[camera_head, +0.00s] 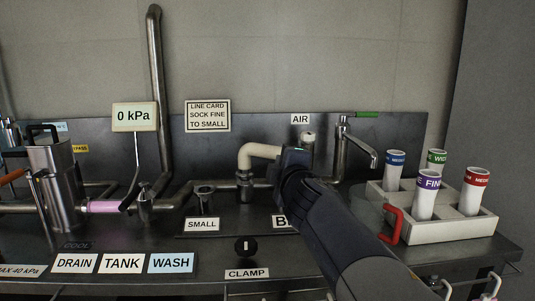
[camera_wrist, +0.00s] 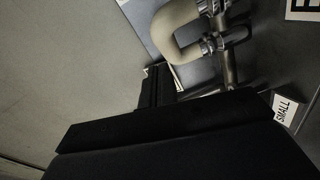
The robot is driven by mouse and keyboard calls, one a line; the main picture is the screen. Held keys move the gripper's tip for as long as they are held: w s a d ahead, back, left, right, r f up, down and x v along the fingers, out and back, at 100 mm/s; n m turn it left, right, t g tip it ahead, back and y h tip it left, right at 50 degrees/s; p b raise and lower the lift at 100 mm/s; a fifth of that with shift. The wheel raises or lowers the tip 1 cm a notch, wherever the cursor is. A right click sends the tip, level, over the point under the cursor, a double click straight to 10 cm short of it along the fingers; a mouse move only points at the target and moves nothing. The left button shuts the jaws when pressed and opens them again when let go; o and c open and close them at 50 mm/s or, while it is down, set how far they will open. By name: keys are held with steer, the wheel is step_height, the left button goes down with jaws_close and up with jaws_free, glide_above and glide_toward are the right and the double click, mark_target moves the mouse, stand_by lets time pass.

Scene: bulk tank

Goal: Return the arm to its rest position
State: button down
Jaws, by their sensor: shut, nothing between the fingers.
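My arm reaches in from the lower right of the head view. My gripper (camera_head: 291,158) is in front of the back panel, beside the cream bent pipe (camera_head: 258,152) and partly covering its right end. The gripper is shut with nothing between its fingers. In the wrist view the dark gripper (camera_wrist: 155,88) fills the lower middle, and the cream bent pipe (camera_wrist: 170,35) with its metal fittings shows above it. I cannot tell whether the gripper touches the pipe. The arm hides part of the label beginning with B (camera_head: 280,221).
A cream rack (camera_head: 453,229) with several colour-banded tubes stands right, beside a red handle (camera_head: 391,224). A metal tap (camera_head: 358,146) with a green lever rises behind the arm. A steel canister (camera_head: 58,185) and tall pipe (camera_head: 157,90) stand left. The CLAMP knob (camera_head: 245,246) is at front.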

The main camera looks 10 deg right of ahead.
steer(key=shift+s+d+p, duration=0.45)
steer(key=shift+s+d, duration=0.1)
steer(key=shift+s, duration=0.3)
steer(key=shift+s+d+p, duration=0.4)
steer(key=shift+s+d, duration=0.1)
steer(key=shift+s, duration=0.35)
